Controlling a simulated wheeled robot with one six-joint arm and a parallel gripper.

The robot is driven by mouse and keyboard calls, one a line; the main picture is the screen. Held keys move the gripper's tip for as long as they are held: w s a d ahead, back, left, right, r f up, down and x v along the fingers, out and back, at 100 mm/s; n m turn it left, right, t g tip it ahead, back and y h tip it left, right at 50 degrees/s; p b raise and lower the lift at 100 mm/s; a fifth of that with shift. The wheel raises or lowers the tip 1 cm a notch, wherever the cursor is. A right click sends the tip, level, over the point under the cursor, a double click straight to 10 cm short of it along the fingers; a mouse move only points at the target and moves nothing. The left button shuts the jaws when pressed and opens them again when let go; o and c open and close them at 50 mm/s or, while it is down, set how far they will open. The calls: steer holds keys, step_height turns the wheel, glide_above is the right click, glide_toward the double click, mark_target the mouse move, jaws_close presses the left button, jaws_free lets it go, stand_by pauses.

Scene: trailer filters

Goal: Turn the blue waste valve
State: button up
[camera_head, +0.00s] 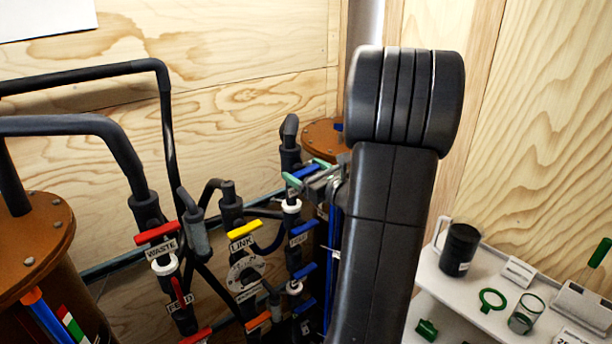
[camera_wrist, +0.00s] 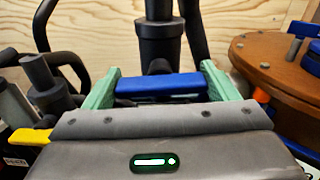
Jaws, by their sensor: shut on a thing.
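The blue valve handle (camera_head: 305,170) sits at the top of the right-hand pipe column, below a dark pipe elbow. In the wrist view the blue handle (camera_wrist: 158,86) lies level across the picture between my two green fingertips. My gripper (camera_head: 306,177) is shut on this handle, with one fingertip at each end; it also shows in the wrist view (camera_wrist: 160,90). The handle's label is mostly hidden by my gripper, so I cannot read it.
More blue handles (camera_head: 303,229) sit lower on this column. A red WASTE handle (camera_head: 157,233) and a yellow LINK handle (camera_head: 244,229) stand to the left. A copper-coloured tank (camera_wrist: 275,65) stands close on the right. A white shelf (camera_head: 470,290) holds a black cup (camera_head: 460,250).

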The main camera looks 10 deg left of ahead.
steer(key=n+b, duration=0.1)
steer(key=b, duration=0.1)
steer(key=n+b, duration=0.2)
steer(key=b, duration=0.1)
steer(key=shift+f, duration=0.4)
steer(key=n+b, duration=0.6)
steer(key=b, duration=0.4)
steer(key=shift+s+a, duration=0.1)
steer(key=n+b, duration=0.5)
steer(key=b, duration=0.2)
steer(key=shift+n+b, duration=0.3)
steer(key=n+b, duration=0.2)
steer(key=b, duration=0.1)
steer(key=shift+r+n, duration=0.15)
steer(key=shift+n, duration=0.15)
steer(key=o, duration=0.9)
steer(key=shift+o, duration=0.2)
steer(key=shift+r, duration=0.1)
